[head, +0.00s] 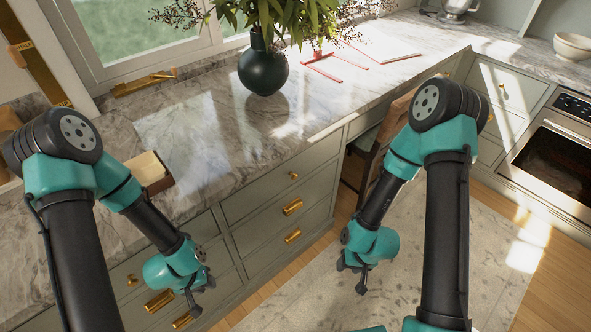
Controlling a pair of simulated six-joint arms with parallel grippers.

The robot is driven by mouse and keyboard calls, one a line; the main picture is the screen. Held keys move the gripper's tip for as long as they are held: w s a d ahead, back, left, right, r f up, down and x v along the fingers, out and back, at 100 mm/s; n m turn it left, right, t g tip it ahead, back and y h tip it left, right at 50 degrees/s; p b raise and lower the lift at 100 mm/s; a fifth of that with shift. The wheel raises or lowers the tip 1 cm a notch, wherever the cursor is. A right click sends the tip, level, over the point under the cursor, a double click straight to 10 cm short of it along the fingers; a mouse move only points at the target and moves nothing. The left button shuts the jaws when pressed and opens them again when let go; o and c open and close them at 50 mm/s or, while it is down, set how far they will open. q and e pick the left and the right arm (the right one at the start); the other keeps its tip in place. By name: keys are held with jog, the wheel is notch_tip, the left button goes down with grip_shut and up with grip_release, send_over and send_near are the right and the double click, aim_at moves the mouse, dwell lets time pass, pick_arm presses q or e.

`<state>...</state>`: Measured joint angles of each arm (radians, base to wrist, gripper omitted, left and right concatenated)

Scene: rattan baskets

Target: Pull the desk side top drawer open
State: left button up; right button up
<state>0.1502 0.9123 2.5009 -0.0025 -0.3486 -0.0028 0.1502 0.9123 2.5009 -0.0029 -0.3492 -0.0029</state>
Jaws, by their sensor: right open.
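The grey-green cabinet under the marble counter has a top drawer (262,190) on the side by the desk gap, with a small round brass knob (293,175). This drawer is shut, its front flush with the cabinet. My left gripper (202,296) is in front of the left column of drawers, below and left of that knob; its fingers look apart and empty. My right gripper (352,277) is open and empty over the floor, to the right of and below the knob, apart from the cabinet.
Lower drawers with brass cup pulls (292,207) are shut. A dark vase with leaves (263,70) stands on the counter (215,145). A wooden chair (372,150) stands in the desk gap behind my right arm. A pale rug (320,290) covers the open floor. An oven (556,150) is at right.

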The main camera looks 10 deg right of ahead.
aim_at(296, 178)
jog(key=shift+o, duration=0.8)
jog(key=shift+w, duration=0.2)
jog(key=w+t, duration=0.1)
jog(key=w, duration=0.1)
jog(key=w+n+t, duration=0.1)
jog(key=w, duration=0.1)
jog(key=w+n+t, duration=0.1)
jog(key=w+t, duration=0.1)
jog(key=w, duration=0.1)
jog(key=shift+w+a+f+y, duration=0.1)
jog(key=shift+f+y, duration=0.3)
jog(key=w+a+r+n+t+y, duration=0.1)
jog(key=w+r+t, duration=0.1)
jog(key=w+t, duration=0.1)
jog(key=w+a+r+n+t+y, duration=0.1)
jog(key=w+r+t+y, duration=0.1)
jog(key=w+r+t, duration=0.1)
jog(key=w+r+n+t+y, duration=0.2)
jog(key=w+r+t, duration=0.1)
jog(key=w+t, duration=0.1)
jog(key=shift+w+a+r, duration=0.1)
jog(key=shift+w+a, duration=0.3)
jog(key=shift+w, duration=0.2)
jog(key=x, duration=1.7)
jog(key=shift+w+a+r, duration=0.1)
jog(key=shift+a+r, duration=0.1)
jog(key=shift+r, duration=0.05)
